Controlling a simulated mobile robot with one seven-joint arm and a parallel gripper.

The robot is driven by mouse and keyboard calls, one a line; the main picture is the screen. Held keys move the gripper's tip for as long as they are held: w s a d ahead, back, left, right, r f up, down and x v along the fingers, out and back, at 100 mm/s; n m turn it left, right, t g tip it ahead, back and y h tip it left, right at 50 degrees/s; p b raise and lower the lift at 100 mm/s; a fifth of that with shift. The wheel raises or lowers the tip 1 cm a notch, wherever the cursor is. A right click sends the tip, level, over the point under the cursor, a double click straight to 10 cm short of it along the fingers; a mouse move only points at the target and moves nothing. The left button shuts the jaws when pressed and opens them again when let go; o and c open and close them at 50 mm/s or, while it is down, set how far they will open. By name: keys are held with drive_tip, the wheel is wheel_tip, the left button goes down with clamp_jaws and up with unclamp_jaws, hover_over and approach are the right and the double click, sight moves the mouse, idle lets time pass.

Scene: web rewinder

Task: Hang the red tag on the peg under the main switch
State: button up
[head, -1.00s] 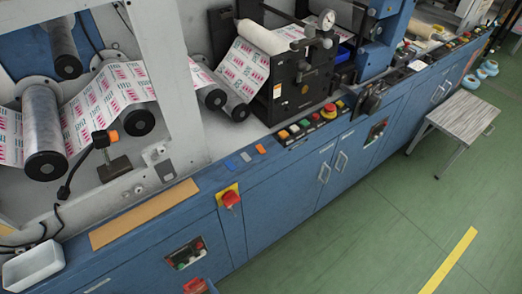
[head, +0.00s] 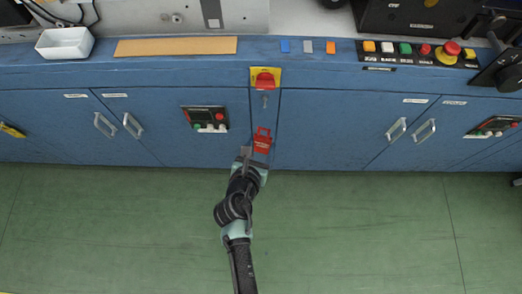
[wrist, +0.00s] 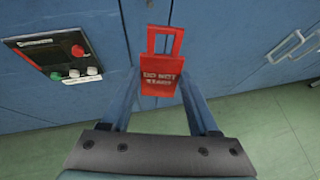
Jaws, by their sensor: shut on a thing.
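The red tag (head: 262,141) is held upright at the tip of my gripper (head: 258,153), in front of the blue cabinet. In the wrist view the red tag (wrist: 161,72) has white lettering that reads in part "DO NOT", and a rectangular opening at its top. My gripper (wrist: 160,90) is shut on its lower part. The main switch (head: 265,78) is a red knob on a yellow plate at the cabinet's upper edge. A small peg (head: 264,101) shows just under it, above the tag and apart from it.
A control panel (head: 206,119) with buttons is left of the tag; it also shows in the wrist view (wrist: 56,54). Door handles (head: 396,129) stick out on both sides. A white bin (head: 64,42) stands on the ledge. The green floor (head: 350,230) is clear.

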drive_tip(key=shift+w+f+b, duration=0.25)
drive_tip(key=shift+w+b, duration=0.6)
drive_tip(key=shift+w, duration=0.8)
drive_tip(key=shift+w+f+b, duration=0.25)
drive_tip(key=shift+w+b, duration=0.65)
drive_tip(key=shift+w, duration=0.75)
drive_tip(key=shift+w+f+b, duration=0.25)
drive_tip(key=shift+w+b, duration=0.6)
drive_tip(key=shift+w, duration=0.8)
drive_tip(key=o, duration=1.4)
